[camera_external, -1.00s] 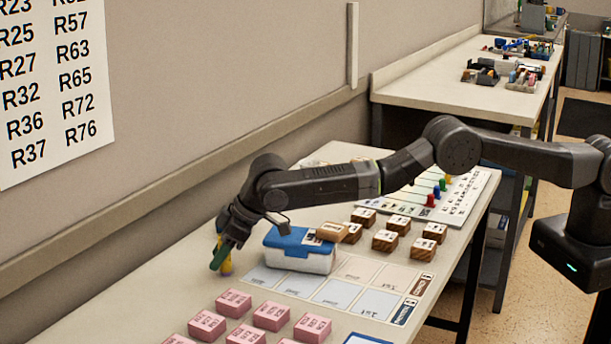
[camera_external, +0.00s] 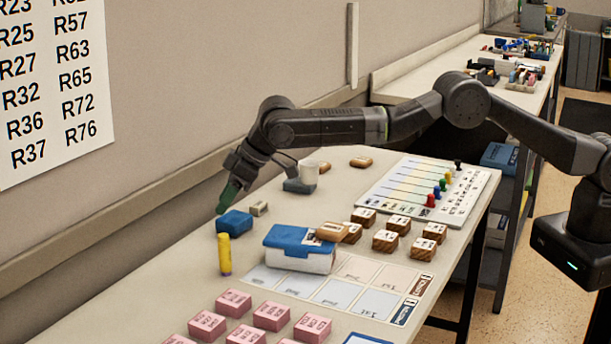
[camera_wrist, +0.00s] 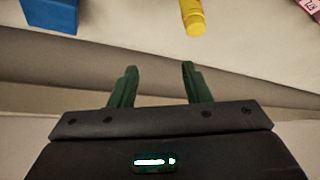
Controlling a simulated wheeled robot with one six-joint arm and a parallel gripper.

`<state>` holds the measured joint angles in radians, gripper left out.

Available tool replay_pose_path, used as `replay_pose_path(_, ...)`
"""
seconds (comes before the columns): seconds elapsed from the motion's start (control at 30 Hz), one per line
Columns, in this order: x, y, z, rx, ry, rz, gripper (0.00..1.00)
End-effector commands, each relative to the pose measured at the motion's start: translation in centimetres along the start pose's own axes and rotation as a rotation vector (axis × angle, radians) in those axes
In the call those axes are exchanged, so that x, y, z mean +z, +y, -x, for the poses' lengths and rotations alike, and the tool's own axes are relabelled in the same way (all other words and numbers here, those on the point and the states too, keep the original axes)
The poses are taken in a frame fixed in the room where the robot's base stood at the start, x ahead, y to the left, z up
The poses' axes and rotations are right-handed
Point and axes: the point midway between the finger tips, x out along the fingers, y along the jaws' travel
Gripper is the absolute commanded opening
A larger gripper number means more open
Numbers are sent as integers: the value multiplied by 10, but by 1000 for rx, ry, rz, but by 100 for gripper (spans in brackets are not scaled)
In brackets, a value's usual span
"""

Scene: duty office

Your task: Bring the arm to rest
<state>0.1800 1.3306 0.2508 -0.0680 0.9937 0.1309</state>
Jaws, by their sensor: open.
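My gripper (camera_external: 229,197) is in the air above the far left part of the table (camera_external: 130,312), close to the wall. In the wrist view its two green fingers (camera_wrist: 155,88) stand apart with nothing between them. A blue block (camera_external: 234,222) lies just below the gripper in the outside view and also shows at the top left of the wrist view (camera_wrist: 52,14).
A blue-lidded white box (camera_external: 300,262) with a wooden block (camera_external: 331,231) on its lid stands mid-table. Pink blocks (camera_external: 271,316) lie in front, and several wooden blocks (camera_external: 385,240) to the right. A board with coloured pegs (camera_external: 420,188) lies behind. The wall (camera_external: 200,80) is close to my gripper.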

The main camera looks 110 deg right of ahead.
Motion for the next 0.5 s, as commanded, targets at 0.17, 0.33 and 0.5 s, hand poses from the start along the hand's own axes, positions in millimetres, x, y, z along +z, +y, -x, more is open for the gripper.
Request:
replay_pose_path(0.17, 10, 23, 7, 6, -1, -8, 44)
replay_pose_path(0.33, 21, 42, 15, 10, -2, -17, 44)
replay_pose_path(0.5, 33, 61, 24, 15, -1, -23, 44)
